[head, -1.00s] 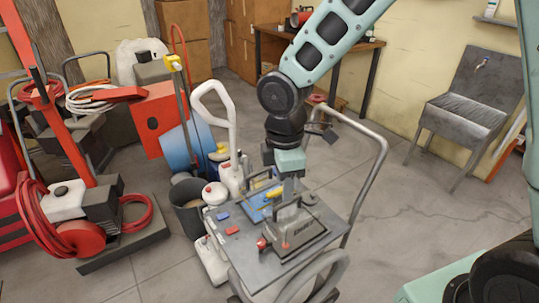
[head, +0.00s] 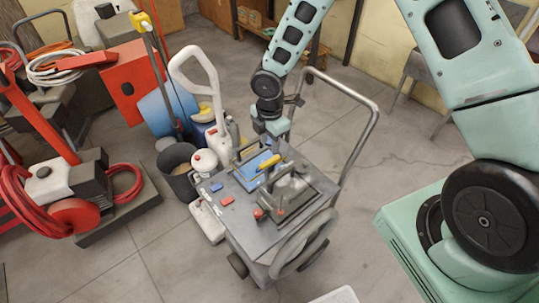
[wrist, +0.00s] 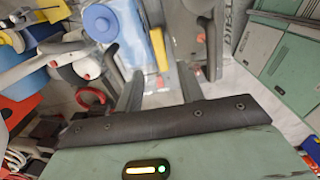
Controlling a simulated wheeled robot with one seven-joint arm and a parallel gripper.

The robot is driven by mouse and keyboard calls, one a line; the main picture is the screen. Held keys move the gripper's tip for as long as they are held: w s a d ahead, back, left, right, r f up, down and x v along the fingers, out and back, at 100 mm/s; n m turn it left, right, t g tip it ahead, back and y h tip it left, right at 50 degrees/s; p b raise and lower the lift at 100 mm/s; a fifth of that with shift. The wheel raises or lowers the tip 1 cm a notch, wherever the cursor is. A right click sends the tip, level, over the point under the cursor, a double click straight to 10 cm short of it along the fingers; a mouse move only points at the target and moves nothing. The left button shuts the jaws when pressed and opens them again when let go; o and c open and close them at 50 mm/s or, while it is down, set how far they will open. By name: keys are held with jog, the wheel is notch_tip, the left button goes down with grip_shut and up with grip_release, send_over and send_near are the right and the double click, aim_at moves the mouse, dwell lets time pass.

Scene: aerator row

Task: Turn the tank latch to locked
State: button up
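The grey cart (head: 245,222) stands in the middle of the head view, with a blue panel (head: 250,178) and a yellow lever (head: 268,162) on its top. Beside the lever is a grey framed lid with a red knob (head: 259,214). I cannot tell for sure which of these is the tank latch. My gripper (head: 274,140) is over the far side of the cart top, pointing down; its fingertips are hard to see there. In the wrist view my gripper (wrist: 160,85) has its two dark fingers apart, with yellow and blue parts beyond and nothing clearly held.
A tall cart handle (head: 362,125) rises behind and right of my gripper. White bottles (head: 205,163), a dark bucket (head: 177,170) and a white pump handle (head: 215,85) crowd the cart's left. A red hose machine (head: 75,220) stands further left. Floor at front left is clear.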

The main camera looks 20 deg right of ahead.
aim_at(270, 161)
notch_tip(270, 161, down, 7)
jog(key=shift+f+p, duration=0.2)
jog(key=shift+p, duration=0.35)
grip_shut()
